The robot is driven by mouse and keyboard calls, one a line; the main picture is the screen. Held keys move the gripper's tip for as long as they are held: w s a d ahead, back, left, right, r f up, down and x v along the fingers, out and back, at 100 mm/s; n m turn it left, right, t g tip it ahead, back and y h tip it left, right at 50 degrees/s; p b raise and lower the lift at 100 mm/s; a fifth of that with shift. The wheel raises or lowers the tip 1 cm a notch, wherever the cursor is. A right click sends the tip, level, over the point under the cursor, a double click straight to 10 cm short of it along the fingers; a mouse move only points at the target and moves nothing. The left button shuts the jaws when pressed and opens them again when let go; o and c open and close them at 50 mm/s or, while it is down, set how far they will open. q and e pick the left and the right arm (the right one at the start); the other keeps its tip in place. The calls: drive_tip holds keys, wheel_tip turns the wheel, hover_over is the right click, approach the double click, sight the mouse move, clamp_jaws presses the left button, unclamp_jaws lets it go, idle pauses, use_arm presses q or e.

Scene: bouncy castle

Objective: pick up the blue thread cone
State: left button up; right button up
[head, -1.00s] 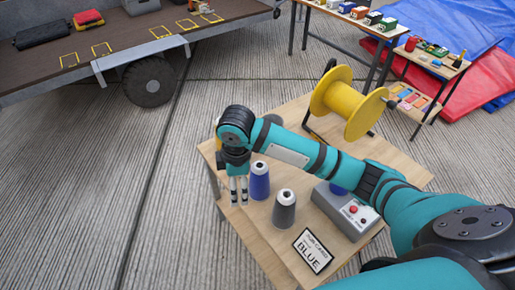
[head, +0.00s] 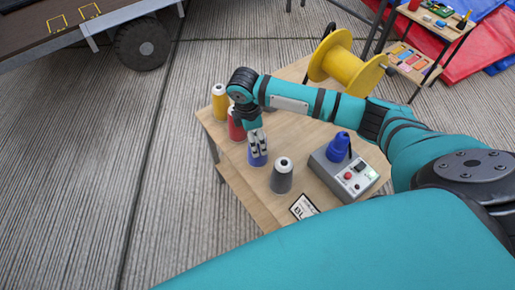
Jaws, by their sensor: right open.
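The blue thread cone (head: 257,160) stands on the small wooden table (head: 240,185), partly hidden by my right gripper. My right gripper (head: 259,149) points down with its fingers open at the cone's upper part. Whether the fingers touch the cone, I cannot tell. A red cone (head: 236,125) and a yellow cone (head: 219,104) stand behind it to the left. A dark grey cone (head: 282,176) stands in front to the right. My left gripper is not in view.
A grey control box (head: 345,178) with a blue fitting (head: 338,147) on top stands right of the cones. A yellow spool (head: 345,64) is at the back of the table. A trailer (head: 70,35) is at upper left.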

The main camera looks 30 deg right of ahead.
drive_tip(key=shift+w+d+f, duration=0.1)
drive_tip(key=shift+d+f, duration=0.15)
drive_tip(key=shift+f, duration=0.65)
drive_tip(key=shift+s+d+f, duration=0.1)
drive_tip(key=shift+d+f, duration=0.1)
drive_tip(key=shift+f, duration=0.7)
drive_tip(key=shift+w+d+f, duration=0.1)
drive_tip(key=shift+d+f, duration=0.15)
drive_tip(key=shift+f, duration=0.65)
drive_tip(key=shift+c, duration=0.3)
drive_tip(key=shift+r, duration=0.1)
drive_tip(key=c, duration=1.4)
